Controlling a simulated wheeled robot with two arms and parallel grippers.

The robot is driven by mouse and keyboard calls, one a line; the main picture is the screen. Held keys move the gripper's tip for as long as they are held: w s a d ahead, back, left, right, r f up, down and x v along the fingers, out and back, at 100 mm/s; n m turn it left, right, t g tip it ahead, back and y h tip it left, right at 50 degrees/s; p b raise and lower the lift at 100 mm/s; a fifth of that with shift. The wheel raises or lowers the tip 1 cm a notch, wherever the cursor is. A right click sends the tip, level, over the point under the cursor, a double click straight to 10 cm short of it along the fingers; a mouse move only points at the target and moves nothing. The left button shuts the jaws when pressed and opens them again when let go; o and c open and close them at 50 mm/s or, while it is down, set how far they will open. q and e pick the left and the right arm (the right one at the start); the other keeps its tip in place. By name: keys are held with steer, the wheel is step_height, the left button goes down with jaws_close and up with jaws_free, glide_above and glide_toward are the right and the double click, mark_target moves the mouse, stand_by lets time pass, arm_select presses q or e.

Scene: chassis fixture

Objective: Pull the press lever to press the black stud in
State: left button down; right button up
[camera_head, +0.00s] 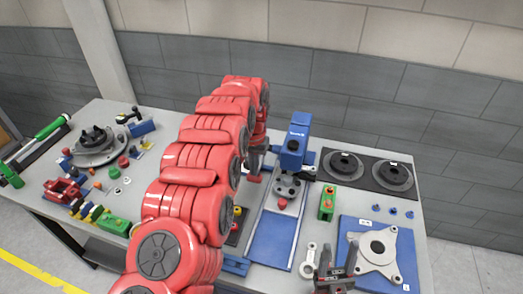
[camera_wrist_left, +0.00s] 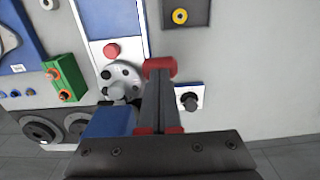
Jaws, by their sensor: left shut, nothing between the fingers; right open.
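The blue press (camera_head: 295,148) stands at the back middle of the table, on a blue and white base (camera_head: 272,240). A grey round part with holes (camera_wrist_left: 122,76) sits under its head, with a red knob (camera_wrist_left: 111,50) on its near side. I cannot clearly make out the lever or the black stud. My left gripper (camera_head: 254,178) is shut and empty, just left of the press head. My right gripper (camera_head: 337,262) is open and empty at the front, right of the base.
A black knob on a small plate (camera_wrist_left: 189,98) is near the left gripper. Parts crowd the left side.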

arm_select(q)
steer(key=shift+f, duration=0.55)
steer(key=shift+f+b, duration=0.1)
steer(key=shift+b, duration=0.25)
steer(key=shift+f, duration=0.25)
steer(key=shift+s+r, duration=0.1)
steer(key=shift+r, duration=0.05)
